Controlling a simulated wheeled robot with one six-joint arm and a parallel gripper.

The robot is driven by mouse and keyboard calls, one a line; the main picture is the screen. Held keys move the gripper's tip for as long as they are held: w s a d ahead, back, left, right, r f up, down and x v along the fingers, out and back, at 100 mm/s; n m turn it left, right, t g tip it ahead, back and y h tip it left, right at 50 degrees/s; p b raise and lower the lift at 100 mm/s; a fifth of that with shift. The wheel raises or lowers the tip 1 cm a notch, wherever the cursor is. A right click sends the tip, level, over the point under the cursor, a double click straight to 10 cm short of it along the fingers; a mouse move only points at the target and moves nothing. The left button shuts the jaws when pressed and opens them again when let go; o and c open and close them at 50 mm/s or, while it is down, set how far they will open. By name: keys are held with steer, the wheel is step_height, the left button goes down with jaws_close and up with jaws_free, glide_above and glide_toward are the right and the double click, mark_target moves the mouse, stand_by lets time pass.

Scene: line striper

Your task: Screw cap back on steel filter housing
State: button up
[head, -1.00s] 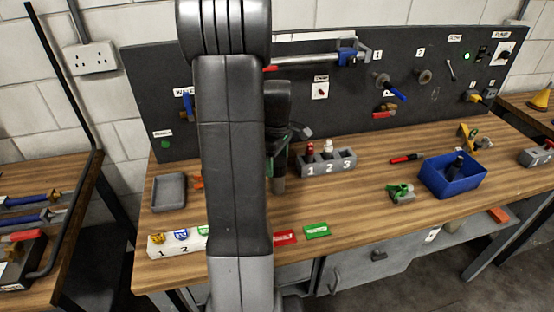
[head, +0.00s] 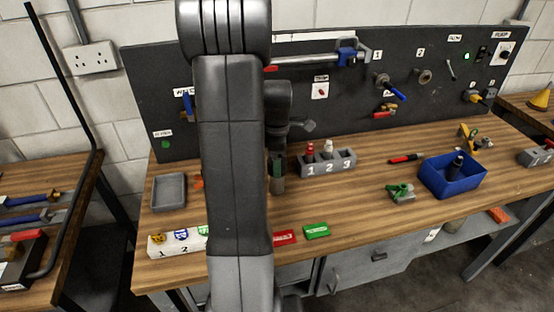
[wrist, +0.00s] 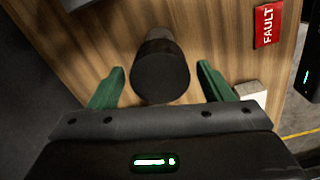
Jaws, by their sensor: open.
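A dark, round-ended cylinder (wrist: 161,76) stands on the wooden bench in the wrist view. It looks like the filter housing, but I cannot tell whether its dark end is a cap. Its greyish lower part (head: 277,186) shows in the head view, under my gripper. My gripper (wrist: 158,72) is open, with one green finger on each side of the cylinder and visible gaps between. In the head view my gripper (head: 277,162) is partly hidden behind my arm. I cannot make out a separate cap.
A numbered grey holder (head: 327,164) with a red and a white bottle stands close to the right. A grey tray (head: 169,191) lies at left, and a blue bin (head: 453,186) with a dark item at right. Red (head: 284,237) and green tags (head: 317,230) lie near the front edge.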

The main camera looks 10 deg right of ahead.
steer(key=c, duration=1.1)
steer(key=m, duration=0.4)
steer(key=shift+m, duration=0.4)
steer(key=shift+m, duration=2.3)
